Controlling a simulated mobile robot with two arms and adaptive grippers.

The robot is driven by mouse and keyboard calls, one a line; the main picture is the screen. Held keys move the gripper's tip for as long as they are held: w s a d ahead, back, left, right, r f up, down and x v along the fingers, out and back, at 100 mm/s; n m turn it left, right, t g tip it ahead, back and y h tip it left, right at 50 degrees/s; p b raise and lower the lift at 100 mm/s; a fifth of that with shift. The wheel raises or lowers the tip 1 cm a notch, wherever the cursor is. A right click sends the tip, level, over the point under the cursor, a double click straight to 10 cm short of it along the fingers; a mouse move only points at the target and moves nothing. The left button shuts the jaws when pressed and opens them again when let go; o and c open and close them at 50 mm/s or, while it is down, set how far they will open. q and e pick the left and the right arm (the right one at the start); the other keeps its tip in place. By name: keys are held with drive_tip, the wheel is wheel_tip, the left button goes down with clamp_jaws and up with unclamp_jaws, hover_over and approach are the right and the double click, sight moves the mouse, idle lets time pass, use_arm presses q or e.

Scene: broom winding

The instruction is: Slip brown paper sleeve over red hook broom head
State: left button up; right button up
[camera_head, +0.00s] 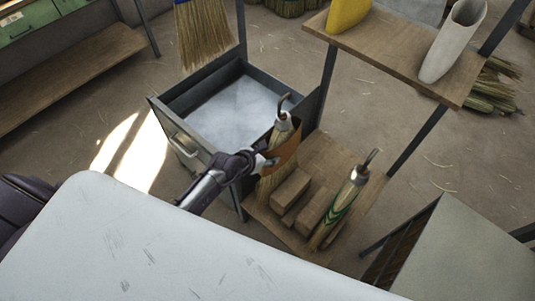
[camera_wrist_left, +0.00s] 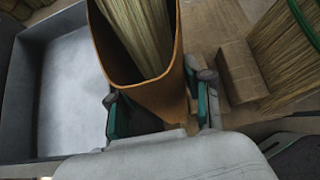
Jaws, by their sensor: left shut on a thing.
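The brown paper sleeve (camera_head: 287,150) is around the straw of a hooked broom (camera_head: 282,128) standing at the lower shelf. Straw shows above and below the sleeve in the head view. The broom's hook points up and looks dark grey; I see no clear red on it. My left gripper (camera_head: 264,161) is shut on the sleeve's side. In the left wrist view, the sleeve (camera_wrist_left: 162,98) sits between the fingers (camera_wrist_left: 163,110), with pale bristles (camera_wrist_left: 140,35) inside its open mouth. The sleeve's lower end is hidden there. My right gripper is out of view.
A green-banded hooked broom (camera_head: 342,208) leans beside wooden blocks (camera_head: 290,190) on the lower shelf. An open metal drawer (camera_head: 185,147) lies left of the sleeve. A yellow sleeve (camera_head: 347,13) and a white sleeve (camera_head: 452,42) stand on the upper shelf (camera_head: 385,55). Another broom (camera_head: 203,35) hangs behind.

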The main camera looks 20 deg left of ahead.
use_arm(q)
drive_tip(key=shift+f+b, duration=2.9)
drive_tip(key=shift+f, duration=1.15)
drive_tip(key=shift+f+b, duration=0.5)
drive_tip(key=shift+f, duration=0.25)
drive_tip(key=o, duration=1)
